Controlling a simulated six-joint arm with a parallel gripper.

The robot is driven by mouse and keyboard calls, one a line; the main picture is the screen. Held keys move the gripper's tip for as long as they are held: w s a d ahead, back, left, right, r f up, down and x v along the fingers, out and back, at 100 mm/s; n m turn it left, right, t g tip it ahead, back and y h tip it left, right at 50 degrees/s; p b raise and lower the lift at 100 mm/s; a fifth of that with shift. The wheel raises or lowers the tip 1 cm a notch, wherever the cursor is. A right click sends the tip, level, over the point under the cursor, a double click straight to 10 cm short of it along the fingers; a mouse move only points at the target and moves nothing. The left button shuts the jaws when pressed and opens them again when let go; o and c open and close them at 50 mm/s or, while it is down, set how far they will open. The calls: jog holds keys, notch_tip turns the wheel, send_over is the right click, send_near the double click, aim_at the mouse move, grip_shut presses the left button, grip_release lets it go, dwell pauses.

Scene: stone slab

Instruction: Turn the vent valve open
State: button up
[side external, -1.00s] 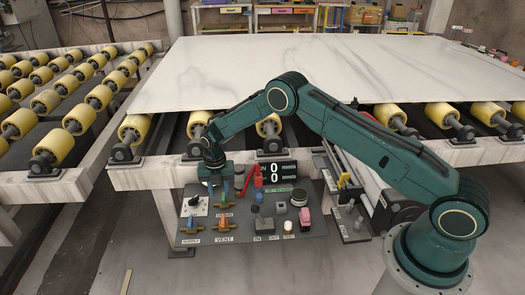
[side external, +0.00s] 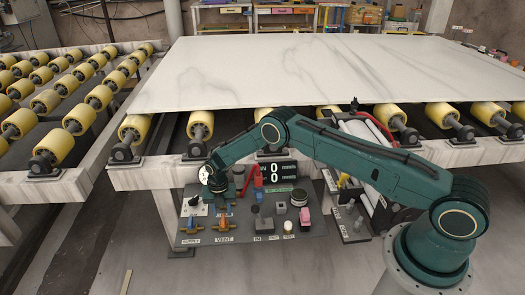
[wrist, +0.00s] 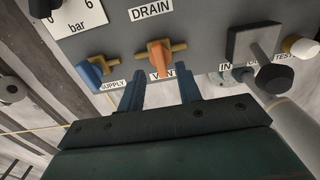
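The vent valve (wrist: 158,58) has an orange handle on a brass body. In the wrist view it sits just beyond my fingertips, between their lines, with its handle crossing the brass body. My gripper (wrist: 161,80) is open and empty, one finger to each side of the VENT label, which the fingers partly flank. In the side view the vent valve (side external: 225,224) is on the lower left of the control panel, and my gripper (side external: 218,200) is above it. Contact with the handle is not visible.
The supply valve (wrist: 91,73), with a blue handle, is close left of my left finger. A dark lever block (wrist: 258,50) stands to the right. The control panel (side external: 310,231) also carries a display (side external: 277,172) and a pink-topped switch (side external: 305,217).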

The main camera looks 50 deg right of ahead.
aim_at(223, 219)
jog(key=shift+f, duration=1.95)
grip_shut()
